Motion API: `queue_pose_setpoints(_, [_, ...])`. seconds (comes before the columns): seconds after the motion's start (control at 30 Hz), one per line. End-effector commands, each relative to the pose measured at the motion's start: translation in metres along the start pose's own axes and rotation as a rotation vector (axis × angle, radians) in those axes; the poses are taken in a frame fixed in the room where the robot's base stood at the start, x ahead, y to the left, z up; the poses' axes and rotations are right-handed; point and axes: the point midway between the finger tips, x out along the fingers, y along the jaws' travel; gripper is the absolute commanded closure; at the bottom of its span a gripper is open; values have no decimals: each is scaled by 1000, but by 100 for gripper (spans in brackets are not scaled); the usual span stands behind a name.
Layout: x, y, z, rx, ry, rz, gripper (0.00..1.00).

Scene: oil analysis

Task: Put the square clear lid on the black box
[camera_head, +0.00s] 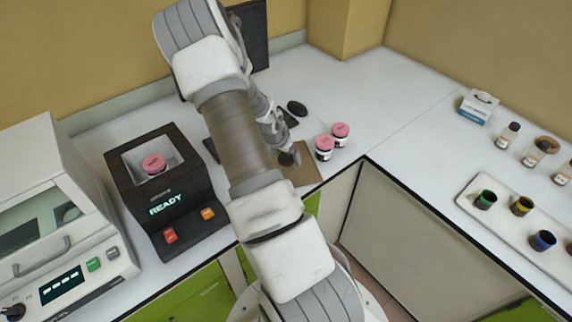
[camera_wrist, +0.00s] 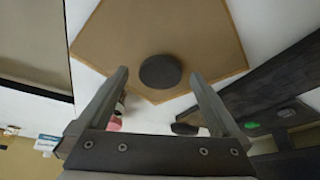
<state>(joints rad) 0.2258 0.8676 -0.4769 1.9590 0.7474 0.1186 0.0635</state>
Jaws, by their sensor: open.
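The black box (camera_head: 160,200) stands left of my arm on the white counter in the head view. Its front reads READY, and its square top opening shows a pink-lidded jar (camera_head: 154,163) inside. The disc shows between the fingers. In the head view my gripper (camera_head: 286,152) is partly hidden by my arm.
Two pink-lidded jars (camera_head: 332,140) stand right of the mat. A grey-white machine (camera_head: 60,220) stands far left. A white tray (camera_head: 515,222) with coloured cups is at right. The counter's back middle is clear.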

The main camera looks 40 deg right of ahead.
Motion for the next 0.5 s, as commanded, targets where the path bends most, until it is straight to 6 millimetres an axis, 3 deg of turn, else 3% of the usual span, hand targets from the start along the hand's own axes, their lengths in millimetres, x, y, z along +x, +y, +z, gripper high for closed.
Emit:
queue_pose_setpoints(0.27, [3,0,0,-1,0,0,2])
queue_pose_setpoints(0.5, [2,0,0,-1,0,0,45])
